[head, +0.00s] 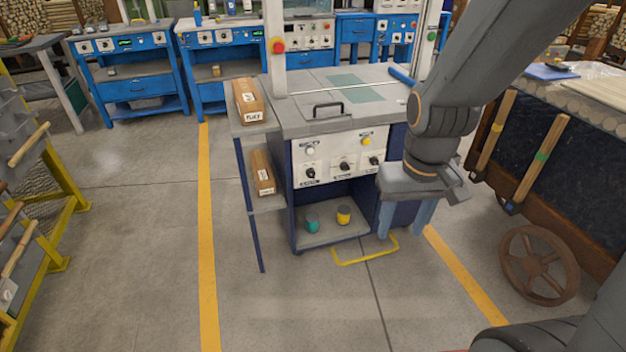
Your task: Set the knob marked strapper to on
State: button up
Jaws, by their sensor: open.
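A white control panel (335,157) is on the front of the grey-topped machine in the middle of the head view. It carries a left black knob (311,173), a middle black knob (345,166) and a right black knob (374,161), each with a small label. The labels are too small to read, so I cannot tell which knob is the strapper or how it is set. My gripper (404,234) hangs just right of the panel, fingers downward, open and empty. It appears nearer to me than the panel and apart from the knobs.
A white button (310,151) and a yellow button (366,141) sit above the knobs. Two cans stand on the shelf below. Boxes lie on the side shelves at left. A wheeled cart (540,265) stands at right. Floor ahead and left is clear.

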jog(key=w+a+f+n+t+b, duration=0.2)
jog(key=w+f+n+t+b, duration=0.15)
jog(key=w+f+b, duration=0.7)
jog(key=w+a+f+n+t+b, duration=0.2)
jog(key=w+a+f+t+b, duration=0.3)
jog(key=w, duration=1)
jog(key=n+t+y+b, duration=0.55)
jog(key=t+b, duration=0.25)
jog(key=b, duration=0.6)
send_near(312, 176)
jog(key=w, duration=0.2)
jog(key=shift+h, duration=0.45)
jog(key=b+x, duration=0.1)
jog(key=x, duration=0.2)
jog(key=a+x, duration=0.1)
jog(key=x, duration=0.2)
jog(key=shift+w+a+b, duration=0.1)
jog(key=shift+w+b, duration=0.1)
jog(key=shift+b, duration=0.15)
jog(key=c, duration=1.1)
jog(key=shift+o, duration=0.2)
